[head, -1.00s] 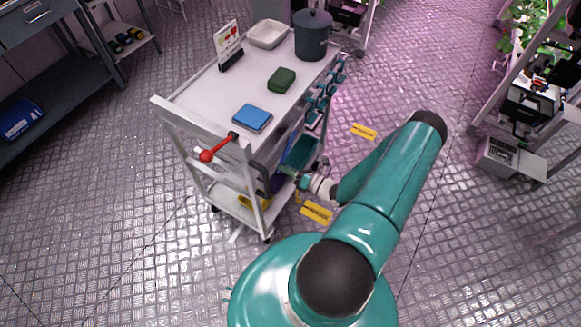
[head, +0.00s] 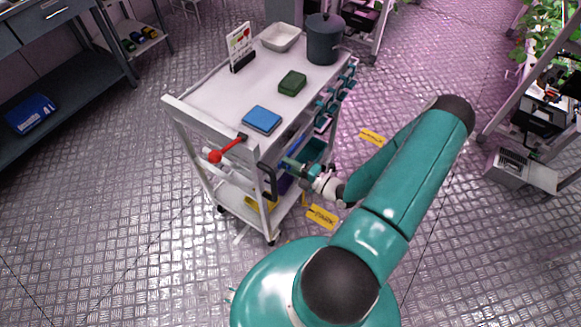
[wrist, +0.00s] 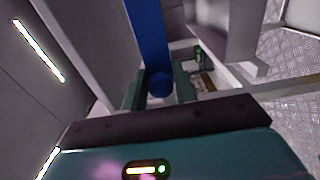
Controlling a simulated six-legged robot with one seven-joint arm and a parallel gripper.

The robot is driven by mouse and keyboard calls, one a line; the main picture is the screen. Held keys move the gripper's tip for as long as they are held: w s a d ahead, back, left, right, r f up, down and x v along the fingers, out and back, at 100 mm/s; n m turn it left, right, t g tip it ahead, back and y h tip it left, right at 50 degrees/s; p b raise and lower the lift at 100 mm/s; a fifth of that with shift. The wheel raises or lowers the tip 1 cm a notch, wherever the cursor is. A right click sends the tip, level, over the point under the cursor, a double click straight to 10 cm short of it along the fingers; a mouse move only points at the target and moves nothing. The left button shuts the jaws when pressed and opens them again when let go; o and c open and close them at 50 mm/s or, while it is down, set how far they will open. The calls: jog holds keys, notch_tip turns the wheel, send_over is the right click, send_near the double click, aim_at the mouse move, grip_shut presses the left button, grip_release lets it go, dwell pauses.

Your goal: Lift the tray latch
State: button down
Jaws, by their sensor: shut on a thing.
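A blue bar with a rounded blue end (wrist: 160,84) stands between my fingers in the wrist view; it looks like the tray latch lever. My gripper (wrist: 159,90) has a green finger on each side of the blue end and is shut on it. In the head view my gripper (head: 289,163) reaches in at the near right side of the white cart (head: 205,118), below its top. The fingertips and the blue bar are small there and partly hidden by the cart.
A red-knobbed lever (head: 216,156) sticks out at the cart's near end. On top are a blue box (head: 262,120), a green box (head: 292,83), a dark pot (head: 324,40), a white tray (head: 281,37) and a sign (head: 240,47). Floor is free left of the cart.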

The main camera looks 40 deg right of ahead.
jog(key=shift+r, duration=0.1)
dwell(0.3)
jog(key=c, duration=1.2)
grip_release()
jog(key=shift+c, duration=0.2)
jog(key=v, duration=1.3)
jog(key=shift+s, duration=0.4)
jog(key=shift+d+r, duration=0.1)
